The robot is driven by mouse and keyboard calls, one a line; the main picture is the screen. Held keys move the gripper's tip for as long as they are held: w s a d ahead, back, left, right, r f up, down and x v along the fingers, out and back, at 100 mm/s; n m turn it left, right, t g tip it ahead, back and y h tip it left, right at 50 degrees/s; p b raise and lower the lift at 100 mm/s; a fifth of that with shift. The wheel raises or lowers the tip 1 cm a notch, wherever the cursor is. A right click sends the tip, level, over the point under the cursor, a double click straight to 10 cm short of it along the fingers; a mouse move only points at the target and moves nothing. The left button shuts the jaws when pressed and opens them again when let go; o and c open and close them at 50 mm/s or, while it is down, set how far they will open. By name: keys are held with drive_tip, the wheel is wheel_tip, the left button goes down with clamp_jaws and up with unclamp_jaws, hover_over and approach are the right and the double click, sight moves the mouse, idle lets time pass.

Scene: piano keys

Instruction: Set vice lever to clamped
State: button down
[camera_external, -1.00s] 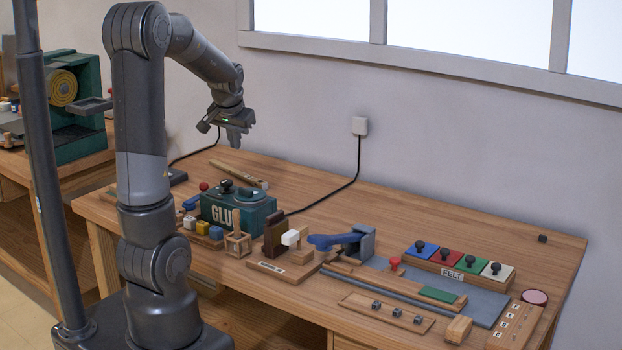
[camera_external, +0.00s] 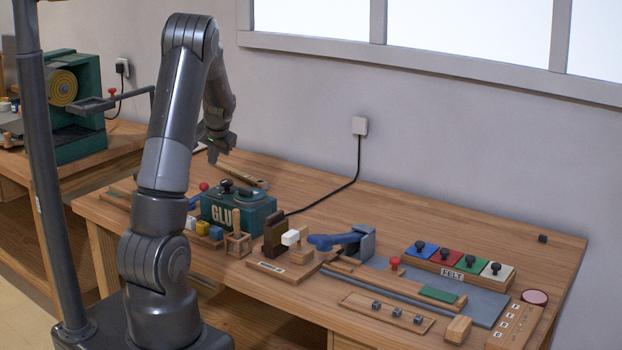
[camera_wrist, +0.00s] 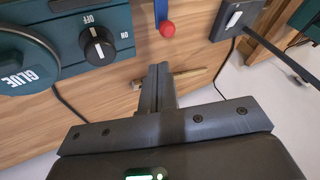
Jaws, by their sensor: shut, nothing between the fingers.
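A blue lever with a red ball knob (camera_wrist: 167,28) shows at the top of the wrist view, just beyond my fingertips. In the external view its red knob (camera_external: 203,186) is at the left of the bench, beside the glue box. A grey block with a long blue handle (camera_external: 325,241) stands mid-bench; the handle points left. I cannot tell for sure which of these is the vice lever. My gripper (camera_wrist: 159,69) is shut and empty, above the bench behind the glue box. It also shows in the external view (camera_external: 214,156), apart from both levers.
The green glue box (camera_external: 250,208) has a black dial (camera_wrist: 98,45) with OFF and ON marks. A switch box (camera_wrist: 236,18) sits right of the red knob in the wrist view. Felt blocks (camera_external: 450,262) are at the right. The back of the bench is mostly clear.

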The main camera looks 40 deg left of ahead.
drive_tip(key=shift+f, duration=0.1)
drive_tip(key=x, duration=1)
